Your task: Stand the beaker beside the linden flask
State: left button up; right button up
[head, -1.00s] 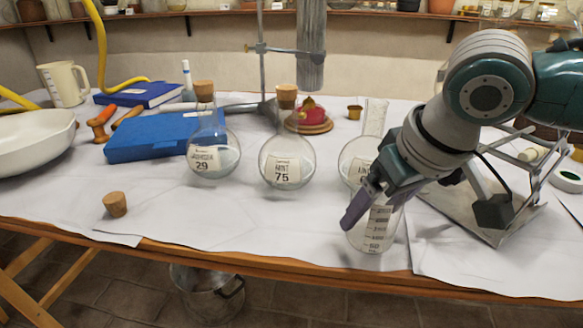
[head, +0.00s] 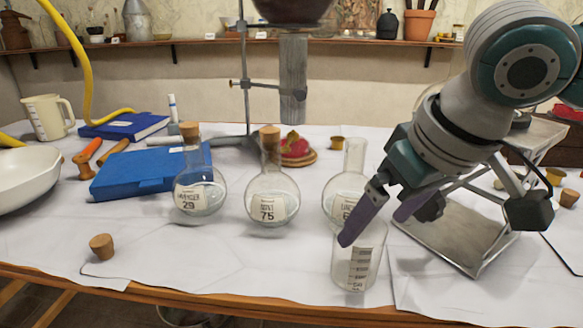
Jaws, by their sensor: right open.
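The clear beaker (head: 357,268) with printed graduations stands upright on the white-covered table near its front edge. Just behind it is a round, long-necked flask (head: 344,186) without a cork; its label is partly hidden by my gripper but seems to start with "LIN". The beaker and this flask overlap in the picture, so I cannot tell whether they touch. My right gripper (head: 374,224) is open at the beaker's rim, one purple finger over its front left, the other farther back to the right. My left gripper is not in view.
Corked flasks marked lavender 29 (head: 199,194) and mint 75 (head: 271,207) stand to the left. A loose cork (head: 102,246) lies at the front left. A metal stand (head: 457,234) is close on the right. The table's front left-centre is clear.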

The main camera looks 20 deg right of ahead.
jog(key=v, duration=0.4)
jog(key=s+a+f+n+y, duration=0.25)
jog(key=s+a+f, duration=0.35)
jog(key=a, duration=0.4)
jog(key=s+d+f+g+h, duration=0.1)
jog(key=s+d+f+h, duration=0.1)
jog(key=s, duration=0.8)
jog(key=shift+d+f+m+p, duration=0.25)
jog(key=shift+d+m+p, duration=0.2)
jog(key=shift+d, duration=0.4)
jog(key=shift+s+h, duration=0.1)
jog(key=shift+h, duration=0.15)
